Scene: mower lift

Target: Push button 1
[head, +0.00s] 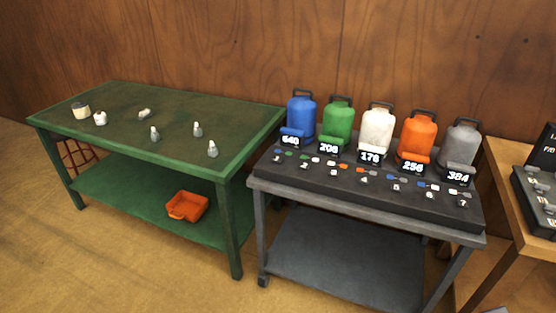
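Button 1 (278,157) is at the left end of a row of small numbered controls on the sloped black panel (345,198) of a dark grey cart. Small blue and green marks sit just behind it. The numbers run from 1 at the left to 7 at the right. The button is too small to tell whether it is pressed. My gripper is not in view.
Blue (301,112), green (338,120), white (377,128), orange (417,137) and grey (460,144) canisters stand behind the panel with number displays. A green workbench (110,178) at left bears small objects. An orange bin (187,206) sits below. A wooden table (510,165) is at right.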

